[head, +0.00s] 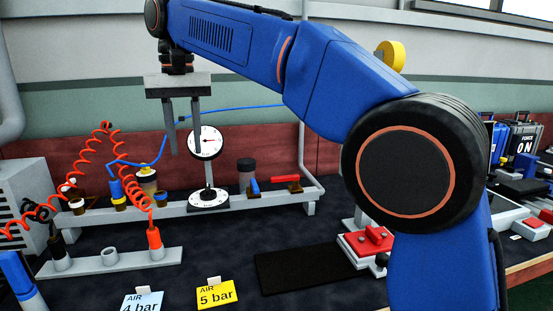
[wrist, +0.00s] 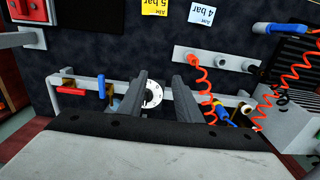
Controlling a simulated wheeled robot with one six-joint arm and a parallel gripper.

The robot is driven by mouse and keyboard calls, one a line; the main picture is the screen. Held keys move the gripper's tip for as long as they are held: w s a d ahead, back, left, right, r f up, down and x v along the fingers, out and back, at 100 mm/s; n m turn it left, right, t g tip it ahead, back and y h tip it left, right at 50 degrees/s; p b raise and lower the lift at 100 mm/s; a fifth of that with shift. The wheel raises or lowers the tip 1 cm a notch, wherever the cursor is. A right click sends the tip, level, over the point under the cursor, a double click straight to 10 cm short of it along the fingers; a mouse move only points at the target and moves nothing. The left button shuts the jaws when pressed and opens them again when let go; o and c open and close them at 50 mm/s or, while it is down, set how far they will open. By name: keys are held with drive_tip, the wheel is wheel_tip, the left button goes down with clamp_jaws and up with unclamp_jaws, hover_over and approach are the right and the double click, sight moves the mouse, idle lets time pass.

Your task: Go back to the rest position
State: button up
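My gripper (head: 183,138) hangs from the blue arm in the head view, pointing down. Its two grey fingers are apart with nothing between them. It is above the bench, in front of the back wall and near the round dial gauge (head: 205,142). In the wrist view the fingers of my gripper (wrist: 163,82) also stand apart, with a white dial (wrist: 153,94) showing beyond the gap. No object is held in either view.
A grey pipe rail (head: 230,202) carries fittings, a blue lever and a red lever (head: 285,178). Coiled orange hoses (head: 136,190) hang at left. Air cards, including a yellow one (head: 216,294), stand at front. A black mat (head: 305,270) lies bare at centre right.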

drive_tip(key=s+d+f+m+t+y, duration=0.1)
drive_tip(key=d+f, duration=0.3)
drive_tip(key=d, duration=1.1)
drive_tip(key=s+d+f+t, duration=0.1)
drive_tip(key=s+d+f, duration=0.15)
drive_tip(key=d, duration=1.25)
drive_tip(key=s+d+f+t, duration=0.1)
drive_tip(key=s+d+f, duration=0.8)
drive_tip(key=f, duration=0.3)
drive_tip(key=s+d+f+m+t+h, duration=0.1)
drive_tip(key=s+d+f, duration=0.8)
drive_tip(key=f, duration=0.3)
drive_tip(key=shift+d+m+t, duration=0.3)
drive_tip(key=shift+d+t, duration=0.1)
drive_tip(key=shift+d, duration=0.25)
